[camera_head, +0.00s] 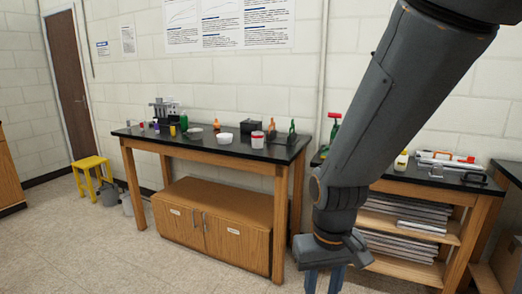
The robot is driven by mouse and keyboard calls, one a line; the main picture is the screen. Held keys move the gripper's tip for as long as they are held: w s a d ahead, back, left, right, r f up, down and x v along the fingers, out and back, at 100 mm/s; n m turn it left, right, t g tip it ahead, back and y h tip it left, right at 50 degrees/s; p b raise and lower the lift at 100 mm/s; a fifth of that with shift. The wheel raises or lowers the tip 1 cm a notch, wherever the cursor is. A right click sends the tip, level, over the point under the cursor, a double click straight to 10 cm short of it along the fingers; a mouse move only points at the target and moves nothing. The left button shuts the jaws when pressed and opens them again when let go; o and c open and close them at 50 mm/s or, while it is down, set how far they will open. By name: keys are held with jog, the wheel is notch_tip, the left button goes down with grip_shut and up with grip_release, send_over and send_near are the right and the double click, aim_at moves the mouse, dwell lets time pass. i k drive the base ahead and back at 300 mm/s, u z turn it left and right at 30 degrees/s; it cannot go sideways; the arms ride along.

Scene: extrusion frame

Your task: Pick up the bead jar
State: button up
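A small white and red container (257,139) stands on the black top of the wooden table, near its right part. It may be the bead jar, but it is too small to tell. My gripper (324,282) hangs at the bottom of the view, in front of and below the table top, well apart from the container. Its two blue-grey fingers stand apart with a gap between them, and nothing shows in the gap. The fingertips are cut off by the lower edge.
The table (200,143) also holds a white tub (225,139), a bowl (194,133), a black box (251,127), green bottles and an instrument. A shelf bench (420,185) stands at right, partly behind my arm. A yellow stool (92,172) is at left. The front floor is clear.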

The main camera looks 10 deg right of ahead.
aim_at(257, 136)
jog(key=z, duration=1.1)
jog(key=i, duration=1.55)
jog(key=u, duration=1.1)
jog(key=i, duration=0.9)
jog(key=u, duration=0.15)
